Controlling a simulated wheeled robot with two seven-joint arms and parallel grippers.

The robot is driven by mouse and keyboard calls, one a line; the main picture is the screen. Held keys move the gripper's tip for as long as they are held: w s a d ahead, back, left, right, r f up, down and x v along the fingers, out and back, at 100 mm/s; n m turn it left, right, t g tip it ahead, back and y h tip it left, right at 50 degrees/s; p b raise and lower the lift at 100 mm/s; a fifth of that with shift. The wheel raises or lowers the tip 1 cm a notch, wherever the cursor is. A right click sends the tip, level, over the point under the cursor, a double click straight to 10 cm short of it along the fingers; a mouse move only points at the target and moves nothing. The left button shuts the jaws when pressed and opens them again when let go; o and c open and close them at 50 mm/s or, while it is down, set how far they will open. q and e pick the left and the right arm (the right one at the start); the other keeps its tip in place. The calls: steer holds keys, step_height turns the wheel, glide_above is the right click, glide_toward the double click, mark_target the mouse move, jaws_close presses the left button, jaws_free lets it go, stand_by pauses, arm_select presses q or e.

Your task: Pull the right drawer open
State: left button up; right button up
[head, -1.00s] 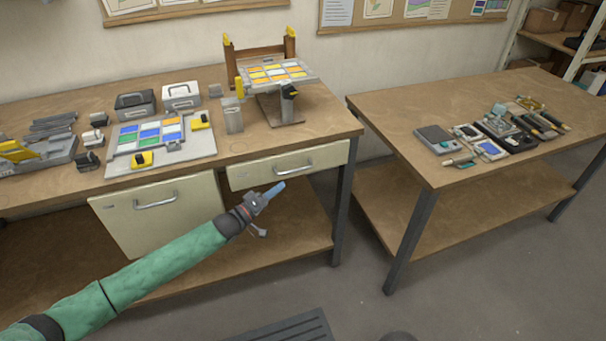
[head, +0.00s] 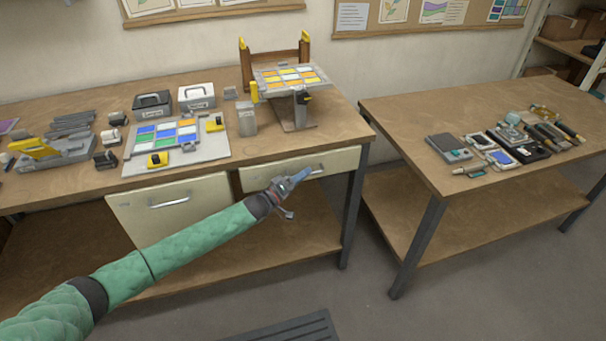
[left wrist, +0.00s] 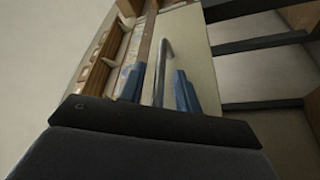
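The right drawer (head: 262,176) is a cream front under the right end of the left workbench, and it looks closed. Its metal bar handle (head: 318,170) is partly hidden behind my left gripper in the head view. My left gripper (head: 301,176) is in front of the drawer with its blue fingertips close to the handle. In the left wrist view the handle (left wrist: 161,70) runs between the two spread blue fingers (left wrist: 158,90). I cannot tell whether either finger touches it. My right gripper is in neither view.
A larger cream front with a handle (head: 170,202) is to the left of the drawer. The benchtop (head: 335,137) holds a colored glass panel (head: 175,140), a tilted panel on a stand (head: 290,77) and boxes. A second table (head: 400,110) stands at the right.

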arm_select(q)
steer(key=shift+w+d, duration=0.1)
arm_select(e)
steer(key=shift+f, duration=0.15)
arm_select(q)
steer(key=shift+c, duration=0.2)
jaws_close()
